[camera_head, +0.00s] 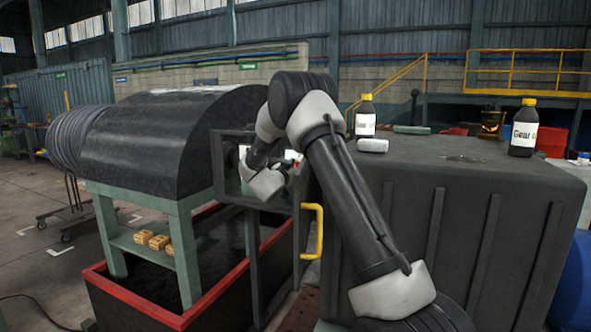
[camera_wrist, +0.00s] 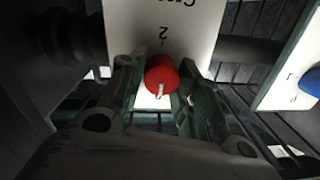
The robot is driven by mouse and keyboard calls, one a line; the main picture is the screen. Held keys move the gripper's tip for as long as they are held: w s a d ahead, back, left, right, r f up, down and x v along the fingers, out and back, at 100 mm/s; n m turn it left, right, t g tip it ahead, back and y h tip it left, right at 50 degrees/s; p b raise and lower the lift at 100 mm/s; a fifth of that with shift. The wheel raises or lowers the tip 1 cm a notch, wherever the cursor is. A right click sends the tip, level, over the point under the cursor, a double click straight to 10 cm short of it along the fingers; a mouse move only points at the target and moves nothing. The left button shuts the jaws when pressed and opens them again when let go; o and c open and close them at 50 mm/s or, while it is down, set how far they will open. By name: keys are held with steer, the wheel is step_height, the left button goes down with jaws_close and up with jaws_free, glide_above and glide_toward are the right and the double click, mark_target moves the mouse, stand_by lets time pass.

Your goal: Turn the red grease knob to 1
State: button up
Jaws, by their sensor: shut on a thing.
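The red grease knob (camera_wrist: 161,73) shows in the middle of the wrist view, with a white pointer mark towards the bottom of the picture. Behind it is a white label plate (camera_wrist: 183,22) with cut-off lettering, seen upside down, and a 2 above the knob. No 1 can be read there. My gripper (camera_wrist: 158,66) has a finger on each side of the knob and is shut on it. In the head view my arm reaches through the opening beside the black drum cover (camera_head: 150,140); the knob and my fingertips are hidden there.
A blue knob (camera_wrist: 312,82) on another white plate sits at the right of the wrist view. A dark frame with a yellow handle (camera_head: 312,231) stands close to my arm. A grey cabinet (camera_head: 480,230) bearing dark bottles (camera_head: 523,130) is at right; a red-rimmed tray (camera_head: 130,302) is below.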

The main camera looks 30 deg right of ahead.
steer(key=m, duration=1.7)
steer(key=shift+s+f+m+h, duration=0.1)
steer(key=shift+f+m+h, duration=0.2)
steer(key=shift+m+h, duration=0.1)
stand_by(0.4)
steer(key=o, duration=1)
steer(key=shift+a, duration=0.1)
